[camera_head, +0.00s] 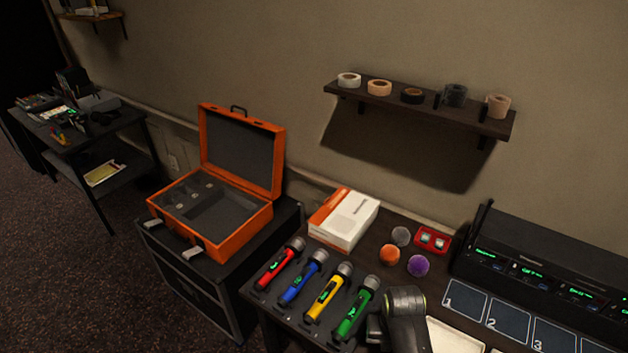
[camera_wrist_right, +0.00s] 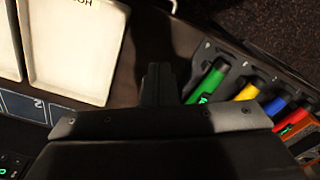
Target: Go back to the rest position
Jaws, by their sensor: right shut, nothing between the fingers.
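My right gripper (camera_wrist_right: 160,82) is shut and empty in the right wrist view. It is beside the green microphone (camera_wrist_right: 207,82), over the dark desk. In the head view, part of my right arm shows at the bottom, just right of the green microphone (camera_head: 357,308). My left gripper is in neither view. The red microphone (camera_head: 281,263), blue microphone (camera_head: 304,278) and yellow microphone (camera_head: 328,293) lie in a row with the green one on a dark holder.
An open orange case (camera_head: 240,238) stands on a black cabinet at left. A white and orange box (camera_head: 347,222), orange ball (camera_head: 390,254) and purple ball (camera_head: 418,266) sit on the desk. A black receiver unit (camera_head: 530,262) is at right, behind numbered pads (camera_head: 508,318). White trays (camera_wrist_right: 75,45) lie nearby.

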